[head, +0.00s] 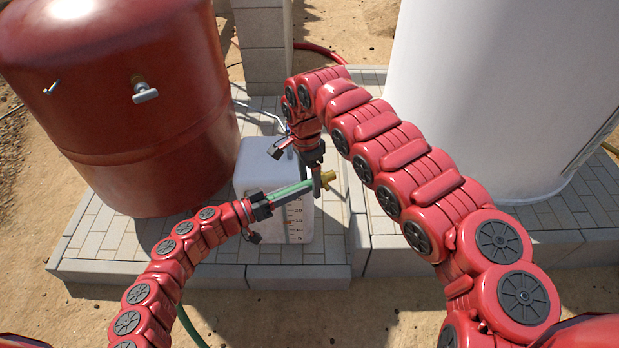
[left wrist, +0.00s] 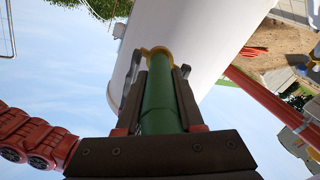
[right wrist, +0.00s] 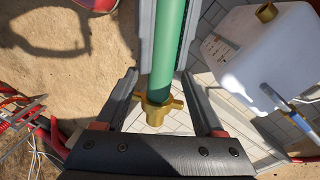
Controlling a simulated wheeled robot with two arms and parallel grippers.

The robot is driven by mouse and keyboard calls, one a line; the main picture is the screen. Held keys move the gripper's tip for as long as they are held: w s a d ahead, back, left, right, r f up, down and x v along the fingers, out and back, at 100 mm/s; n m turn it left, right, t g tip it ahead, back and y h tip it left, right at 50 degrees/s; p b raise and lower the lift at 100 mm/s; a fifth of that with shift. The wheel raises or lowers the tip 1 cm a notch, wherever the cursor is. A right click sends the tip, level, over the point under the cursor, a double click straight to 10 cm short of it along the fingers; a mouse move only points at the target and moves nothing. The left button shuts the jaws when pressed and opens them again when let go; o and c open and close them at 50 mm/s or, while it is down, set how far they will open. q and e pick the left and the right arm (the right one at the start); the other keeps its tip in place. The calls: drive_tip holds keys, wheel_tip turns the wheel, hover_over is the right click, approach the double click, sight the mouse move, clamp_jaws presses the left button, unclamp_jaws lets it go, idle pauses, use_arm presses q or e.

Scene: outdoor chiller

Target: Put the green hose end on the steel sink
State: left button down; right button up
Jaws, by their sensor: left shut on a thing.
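The green hose end (head: 291,190) is held in my left gripper (head: 285,195), above the front of a white plastic canister. Its brass fitting (head: 328,179) sticks out past the fingertips to the right. In the left wrist view the green hose (left wrist: 159,105) lies between both fingers. My right gripper (head: 313,180) points down at the fitting. In the right wrist view its fingers (right wrist: 160,100) stand apart on either side of the brass fitting (right wrist: 156,110), with gaps showing on both sides. I cannot make out the steel sink in any view.
The white canister (head: 257,160) stands on a paved slab (head: 110,240) below the grippers. A large red tank (head: 120,90) stands at left and a big white tank (head: 490,90) at right. A concrete block pillar (head: 264,40) is behind. Sandy ground lies in front.

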clamp_jaws()
use_arm(q)
drive_tip(key=shift+c, duration=2.2)
unclamp_jaws()
